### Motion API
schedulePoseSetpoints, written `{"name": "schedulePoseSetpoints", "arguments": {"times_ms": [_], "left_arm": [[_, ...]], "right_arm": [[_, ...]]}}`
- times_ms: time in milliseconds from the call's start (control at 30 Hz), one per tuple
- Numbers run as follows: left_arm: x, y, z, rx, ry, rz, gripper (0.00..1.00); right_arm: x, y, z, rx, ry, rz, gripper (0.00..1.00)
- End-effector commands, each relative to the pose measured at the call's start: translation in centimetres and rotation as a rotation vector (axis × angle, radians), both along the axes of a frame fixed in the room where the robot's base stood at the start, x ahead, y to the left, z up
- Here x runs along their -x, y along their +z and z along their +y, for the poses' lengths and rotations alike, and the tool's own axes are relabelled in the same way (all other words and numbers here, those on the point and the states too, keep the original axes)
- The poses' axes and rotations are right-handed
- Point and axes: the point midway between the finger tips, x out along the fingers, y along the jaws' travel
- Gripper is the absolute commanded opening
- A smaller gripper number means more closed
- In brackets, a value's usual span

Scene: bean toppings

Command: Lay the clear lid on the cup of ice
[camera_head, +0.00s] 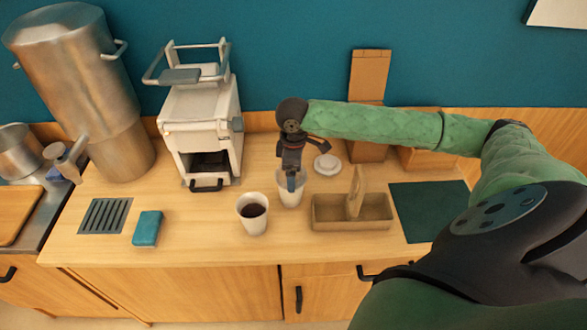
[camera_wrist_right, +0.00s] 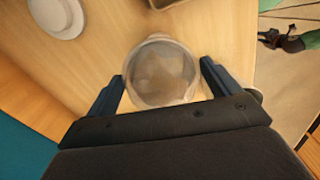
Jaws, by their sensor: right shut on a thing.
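The white cup of ice (camera_head: 291,197) stands on the counter right of the coffee cup. My right gripper (camera_head: 291,180) points down directly over it and hides part of its mouth. In the wrist view the right gripper's fingers (camera_wrist_right: 162,88) are at either side of the round clear lid (camera_wrist_right: 160,72), shut on its edges. Pale blocky shapes show through the lid. I cannot tell whether the lid touches the cup rim. A small dark gripper, apparently my left (camera_wrist_right: 270,38), shows at the wrist view's upper right edge; its jaws are too small to judge.
A cup of dark coffee (camera_head: 252,213) stands close by at left. A wooden box (camera_head: 352,222) is at right, a white round lid (camera_head: 327,164) behind it. A white machine (camera_head: 203,130) stands at back left. A teal sponge (camera_head: 147,229) lies front left.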

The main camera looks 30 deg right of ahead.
Motion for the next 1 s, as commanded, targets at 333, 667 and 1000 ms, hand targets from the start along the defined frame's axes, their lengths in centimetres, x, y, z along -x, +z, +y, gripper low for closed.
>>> {"name": "schedulePoseSetpoints", "arguments": {"times_ms": [333, 667, 1000], "left_arm": [[0.0, 0.37, -0.01, 0.0, 0.0, 0.0, 0.36], [0.0, 0.36, 0.0, 0.0, 0.0, 0.0, 0.36], [0.0, 0.74, 0.0, 0.0, 0.0, 0.0, 0.36]], "right_arm": [[0.01, -0.07, 0.0, 0.0, 0.0, 0.0, 0.68], [0.01, -0.08, 0.0, 0.0, 0.0, 0.0, 1.0], [0.01, 0.28, 0.0, 0.0, 0.0, 0.0, 1.0]]}}
